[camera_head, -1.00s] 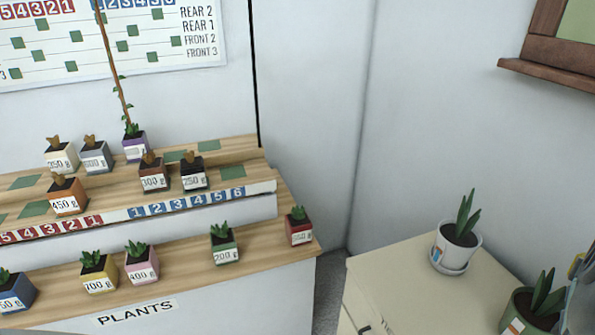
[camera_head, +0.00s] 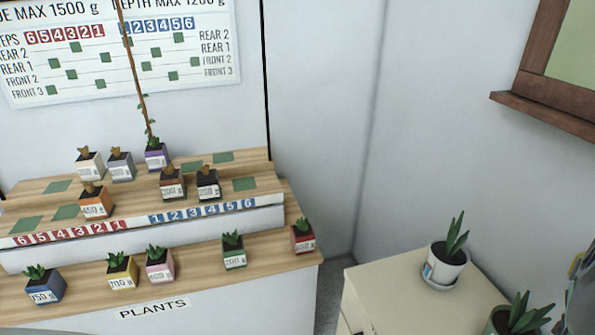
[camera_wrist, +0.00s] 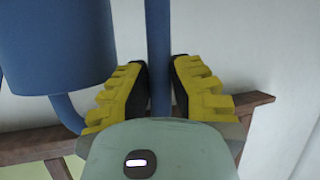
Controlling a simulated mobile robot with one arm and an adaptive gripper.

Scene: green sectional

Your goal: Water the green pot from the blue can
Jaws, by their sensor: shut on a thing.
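My gripper (camera_wrist: 159,72) shows in the wrist view, its yellow fingers with dark pads shut on the upright blue handle of the blue can (camera_wrist: 55,45). The can's round blue body is at upper left there, cut off by the frame edge. In the head view a dark green pot (camera_head: 497,324) with a leafy plant stands at the lower right on a cream cabinet, mostly cut off by the bottom edge. A small green-sided pot (camera_head: 234,259) with a weight label stands on the front plant shelf. I cannot make out the can in the head view.
A white pot (camera_head: 447,267) on a saucer stands on the cream cabinet (camera_head: 385,285). The stepped wooden plant stand (camera_head: 205,262) at left holds several small labelled pots. A brown wooden ledge (camera_head: 545,117) juts from the right wall. A grey shape cuts in at the right edge.

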